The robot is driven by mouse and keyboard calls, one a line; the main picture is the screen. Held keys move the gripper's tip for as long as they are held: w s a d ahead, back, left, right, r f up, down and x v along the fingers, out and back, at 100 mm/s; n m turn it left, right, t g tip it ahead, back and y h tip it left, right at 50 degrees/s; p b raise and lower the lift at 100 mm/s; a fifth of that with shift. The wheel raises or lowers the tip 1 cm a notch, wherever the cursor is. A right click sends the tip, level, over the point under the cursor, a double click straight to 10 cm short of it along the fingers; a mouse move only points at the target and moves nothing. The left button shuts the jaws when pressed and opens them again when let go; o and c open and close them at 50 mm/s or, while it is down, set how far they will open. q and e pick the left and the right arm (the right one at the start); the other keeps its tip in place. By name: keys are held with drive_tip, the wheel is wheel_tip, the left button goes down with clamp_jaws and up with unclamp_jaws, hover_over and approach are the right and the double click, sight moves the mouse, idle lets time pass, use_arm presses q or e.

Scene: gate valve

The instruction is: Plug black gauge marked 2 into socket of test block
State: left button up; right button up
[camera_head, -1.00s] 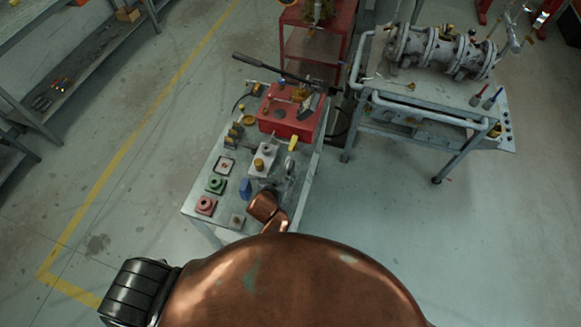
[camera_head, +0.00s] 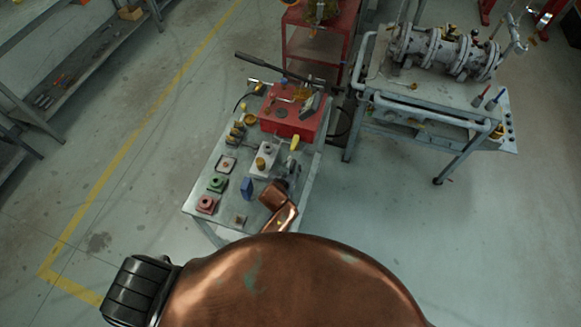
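The test block appears to be the pale grey block (camera_head: 267,153) on the grey bench, with a brass fitting (camera_head: 261,163) on its near side. Several small dark and yellow gauge-like pieces (camera_head: 236,134) stand left of it. They are too small for me to read a 2 on any. My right gripper is out of view.
A red box (camera_head: 291,112) with a long black lever (camera_head: 276,70) is at the bench's far end. A blue piece (camera_head: 247,188), a green block (camera_head: 217,185) and a red block (camera_head: 206,204) are on the near bench. A valve cart (camera_head: 431,101) stands right.

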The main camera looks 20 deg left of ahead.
use_arm(q)
clamp_jaws()
drive_tip(key=shift+r, duration=0.15)
